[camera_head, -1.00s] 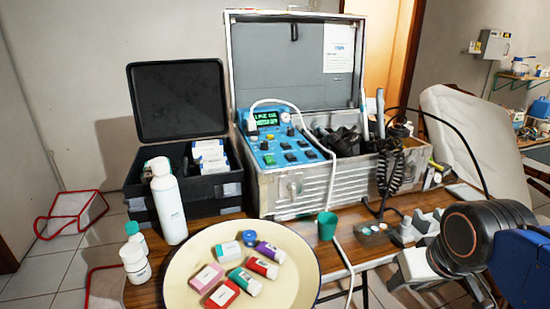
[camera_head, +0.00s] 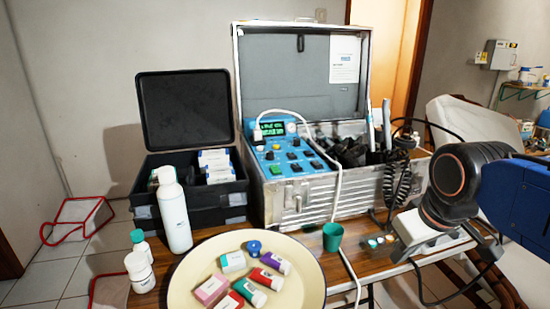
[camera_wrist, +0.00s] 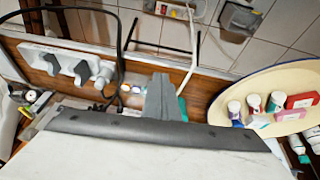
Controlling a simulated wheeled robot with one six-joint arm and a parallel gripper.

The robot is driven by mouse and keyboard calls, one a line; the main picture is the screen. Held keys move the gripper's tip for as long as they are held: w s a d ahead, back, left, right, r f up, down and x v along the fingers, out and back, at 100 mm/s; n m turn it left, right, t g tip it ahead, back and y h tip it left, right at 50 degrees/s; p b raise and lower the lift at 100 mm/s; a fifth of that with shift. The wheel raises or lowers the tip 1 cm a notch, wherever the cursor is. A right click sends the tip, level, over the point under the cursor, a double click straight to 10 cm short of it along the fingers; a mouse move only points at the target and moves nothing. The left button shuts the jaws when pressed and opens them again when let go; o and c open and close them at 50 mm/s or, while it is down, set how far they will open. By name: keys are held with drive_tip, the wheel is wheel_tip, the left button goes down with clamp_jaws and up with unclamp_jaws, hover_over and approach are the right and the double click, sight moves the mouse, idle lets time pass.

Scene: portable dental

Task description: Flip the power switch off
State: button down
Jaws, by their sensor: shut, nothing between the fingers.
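The blue control panel (camera_head: 288,155) sits in the left part of an open metal case and has a lit green display (camera_head: 272,129). Several dark switches and one green switch (camera_head: 277,170) show on it. I cannot tell which is the power switch or how it is set. My gripper (camera_wrist: 163,82) is shut and empty in the wrist view. In the head view my arm's end is at the right, in front of and right of the case, well apart from the panel. The panel is not in the wrist view.
A white hose crosses the panel's right side. A green cup (camera_head: 332,237) stands before the case. A cream tray (camera_head: 300,285) with small boxes and bottles fills the front. A black box (camera_head: 205,205) and white bottle (camera_head: 173,212) stand left. A coiled black cable hangs right.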

drive_tip(key=w+a+r+n, duration=0.45)
drive_tip(key=w+r, duration=0.25)
drive_tip(key=r, duration=0.2)
wheel_tip(320, 180, up, 16)
drive_tip(key=n+g, duration=0.2)
drive_tip(key=n, duration=1.1)
hover_over(274, 166)
drive_tip(key=s, duration=0.3)
drive_tip(key=shift+d+f, duration=0.15)
drive_tip(key=shift+d, duration=0.3)
drive_tip(key=x, duration=1.3)
drive_tip(key=shift+s+f, duration=0.3)
drive_tip(key=shift+f, duration=0.3)
